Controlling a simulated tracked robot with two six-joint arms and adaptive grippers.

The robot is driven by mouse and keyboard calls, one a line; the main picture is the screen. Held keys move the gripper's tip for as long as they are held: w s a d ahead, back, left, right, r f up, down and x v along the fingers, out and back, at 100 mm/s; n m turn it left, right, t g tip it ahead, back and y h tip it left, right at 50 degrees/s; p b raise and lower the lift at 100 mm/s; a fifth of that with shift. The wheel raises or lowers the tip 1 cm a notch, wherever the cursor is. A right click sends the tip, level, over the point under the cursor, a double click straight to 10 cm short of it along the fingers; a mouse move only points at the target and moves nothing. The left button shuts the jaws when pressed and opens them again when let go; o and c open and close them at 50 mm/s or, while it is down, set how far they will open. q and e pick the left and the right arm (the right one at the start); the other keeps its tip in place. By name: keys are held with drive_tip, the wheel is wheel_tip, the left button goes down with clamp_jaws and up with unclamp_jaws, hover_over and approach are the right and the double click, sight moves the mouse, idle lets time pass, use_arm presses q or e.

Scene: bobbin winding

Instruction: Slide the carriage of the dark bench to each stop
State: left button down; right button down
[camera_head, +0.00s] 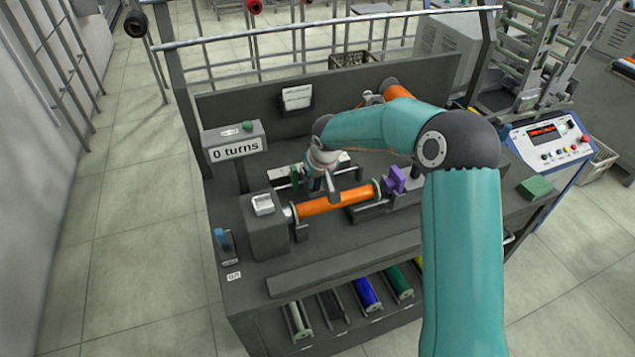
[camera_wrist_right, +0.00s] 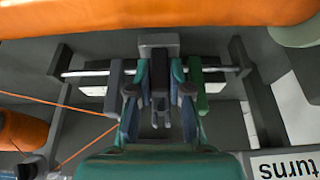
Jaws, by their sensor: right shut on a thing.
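The dark bench (camera_head: 330,255) stands in the middle of the head view. An orange bobbin (camera_head: 335,201) lies level across it, between a grey headstock and a purple block (camera_head: 395,179). Behind the bobbin, my right gripper (camera_head: 314,180) is low over the guide rod. In the wrist view the gripper (camera_wrist_right: 160,98) is shut on the dark handle of the carriage (camera_wrist_right: 158,42), which rides on the rod (camera_wrist_right: 90,73). A green plate (camera_wrist_right: 197,88) stands close to the right of the fingers, a grey plate (camera_wrist_right: 115,82) to their left. Any contact with them is unclear. My left gripper is out of view.
A counter sign (camera_head: 237,150) reads "0 turns". Orange thread (camera_wrist_right: 50,103) runs from the left of the wrist view toward the gripper. Several coloured bobbins sit in a rack under the bench front. A green block (camera_head: 535,188) lies at the bench's right.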

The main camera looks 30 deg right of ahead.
drive_tip(key=shift+w+a+f+b, duration=0.2)
drive_tip(key=shift+a+b, duration=0.1)
drive_tip(key=shift+a, duration=0.35)
drive_tip(key=shift+a+r, duration=0.2)
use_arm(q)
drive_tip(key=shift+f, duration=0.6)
use_arm(e)
drive_tip(key=shift+d, duration=0.1)
drive_tip(key=c, duration=1.1)
unclamp_jaws()
drive_tip(key=shift+r, duration=0.15)
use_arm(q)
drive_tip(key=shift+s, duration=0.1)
use_arm(e)
drive_tip(key=v, duration=1.1)
drive_tip(key=shift+s+r, duration=0.25)
drive_tip(key=shift+s, duration=0.05)
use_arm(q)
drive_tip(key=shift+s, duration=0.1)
